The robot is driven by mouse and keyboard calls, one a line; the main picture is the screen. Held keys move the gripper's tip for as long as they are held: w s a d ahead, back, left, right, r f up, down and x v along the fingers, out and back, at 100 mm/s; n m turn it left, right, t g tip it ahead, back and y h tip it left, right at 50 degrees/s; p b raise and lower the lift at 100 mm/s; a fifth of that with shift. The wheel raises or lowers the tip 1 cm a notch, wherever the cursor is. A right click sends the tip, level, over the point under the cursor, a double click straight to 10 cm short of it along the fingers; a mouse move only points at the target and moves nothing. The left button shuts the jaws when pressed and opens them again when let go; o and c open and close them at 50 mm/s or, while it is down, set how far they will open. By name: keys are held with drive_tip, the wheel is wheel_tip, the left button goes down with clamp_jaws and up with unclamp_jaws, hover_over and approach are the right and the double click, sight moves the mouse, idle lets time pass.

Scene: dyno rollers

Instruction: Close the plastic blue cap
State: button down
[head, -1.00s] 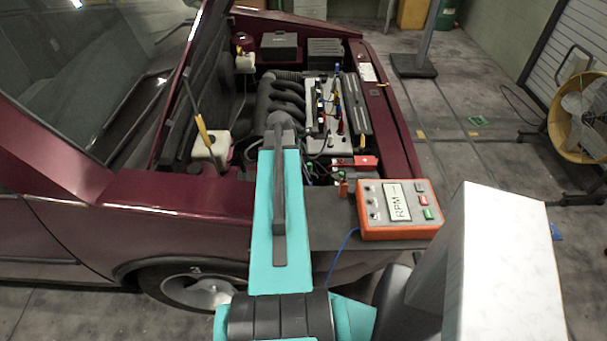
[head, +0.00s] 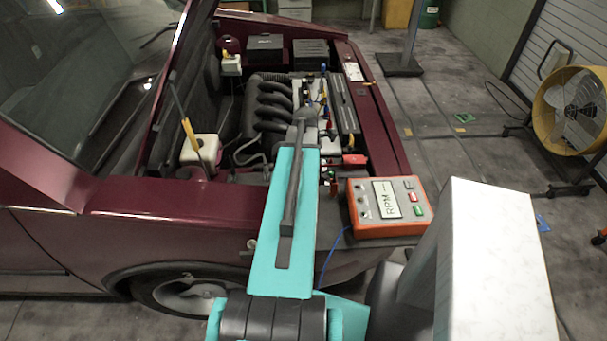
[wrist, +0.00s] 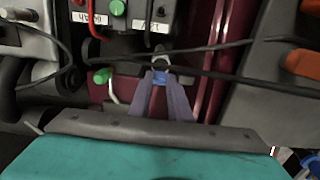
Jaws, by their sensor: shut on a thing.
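In the wrist view my gripper (wrist: 161,84) reaches away from the camera, its two grey-purple fingers close together. I cannot tell whether the cap is seated. In the head view my own teal arm reaches into the engine bay and hides the fingertips and the cap.
A dark box with coloured knobs (wrist: 125,18) lies just ahead in the wrist view. An orange RPM meter (head: 388,205) rests on the car's fender, right of my arm. A red clamp (head: 354,159) and a white reservoir (head: 199,150) are nearby. A yellow fan (head: 572,110) stands right.

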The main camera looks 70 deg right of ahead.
drive_tip(key=s+d+f+t+b, duration=0.1)
drive_tip(key=s+f+b, duration=0.1)
drive_tip(key=b, duration=0.1)
drive_tip(key=s+f+t+y+b, duration=0.1)
drive_tip(key=s+f+t+b, duration=0.1)
drive_tip(key=b, duration=0.1)
drive_tip(key=s+d+f+t+y+b, duration=0.1)
drive_tip(key=s+b, duration=0.1)
drive_tip(key=b, duration=0.1)
drive_tip(key=shift+s+d+f+t, duration=0.25)
drive_tip(key=shift+d+f+t, duration=0.1)
drive_tip(key=shift+f+t, duration=0.05)
idle(0.4)
drive_tip(key=c, duration=1.6)
unclamp_jaws()
drive_tip(key=shift+f, duration=0.15)
drive_tip(key=shift+c, duration=0.2)
drive_tip(key=shift+r, duration=0.25)
